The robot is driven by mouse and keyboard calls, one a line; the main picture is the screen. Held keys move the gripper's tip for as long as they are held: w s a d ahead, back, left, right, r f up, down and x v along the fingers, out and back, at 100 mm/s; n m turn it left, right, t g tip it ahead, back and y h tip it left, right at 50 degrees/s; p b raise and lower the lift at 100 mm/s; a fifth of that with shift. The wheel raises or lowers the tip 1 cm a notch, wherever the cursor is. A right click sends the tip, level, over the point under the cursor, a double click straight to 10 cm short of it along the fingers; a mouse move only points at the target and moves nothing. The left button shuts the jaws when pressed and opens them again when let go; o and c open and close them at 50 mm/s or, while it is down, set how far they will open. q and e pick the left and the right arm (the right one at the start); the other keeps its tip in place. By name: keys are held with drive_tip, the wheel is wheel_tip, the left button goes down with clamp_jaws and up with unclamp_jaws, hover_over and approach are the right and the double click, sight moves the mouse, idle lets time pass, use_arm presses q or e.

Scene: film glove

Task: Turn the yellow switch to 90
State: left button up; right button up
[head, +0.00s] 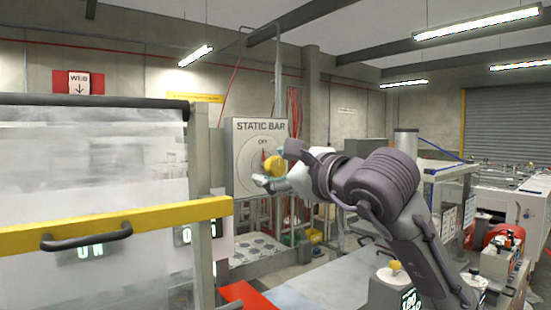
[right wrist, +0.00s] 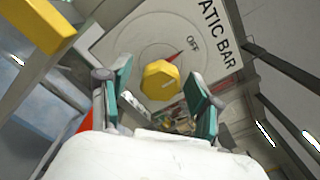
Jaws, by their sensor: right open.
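The yellow switch (right wrist: 159,81) is a faceted knob on the grey-white STATIC BAR panel (head: 246,136). A red pointer (right wrist: 173,57) beside it points toward the word OFF. In the head view the switch (head: 275,164) is partly covered by my right gripper (head: 270,167). In the right wrist view my right gripper (right wrist: 160,86) is open, with one teal finger on each side of the switch. Gaps show between the fingers and the switch; whether the fingertips reach its depth is hard to tell. My left gripper is not in view.
A yellow bar with a dark handle (head: 86,236) crosses the left foreground, before a sheet of film (head: 90,165). Another yellow knob (head: 395,266) stands at the lower right. A red piece (head: 246,296) lies low in the middle. Machines fill the right side.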

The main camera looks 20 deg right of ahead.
drive_tip(key=shift+w, duration=0.1)
drive_tip(key=c, duration=1.2)
drive_tip(key=shift+o, duration=0.2)
drive_tip(key=shift+f+m+b, duration=0.15)
drive_tip(key=shift+m+b, duration=0.55)
drive_tip(key=shift+b, duration=0.5)
drive_tip(key=m+b, duration=0.3)
drive_tip(key=shift+a+m+b, duration=0.1)
drive_tip(key=shift+m+b, duration=0.2)
drive_tip(key=m+b, duration=0.2)
drive_tip(key=shift+m, duration=0.3)
drive_tip(key=m+b, duration=0.4)
drive_tip(key=m, duration=0.1)
drive_tip(key=m+b, duration=0.2)
drive_tip(key=m, duration=0.3)
drive_tip(key=shift+r+m, duration=0.2)
drive_tip(key=shift+m, duration=0.1)
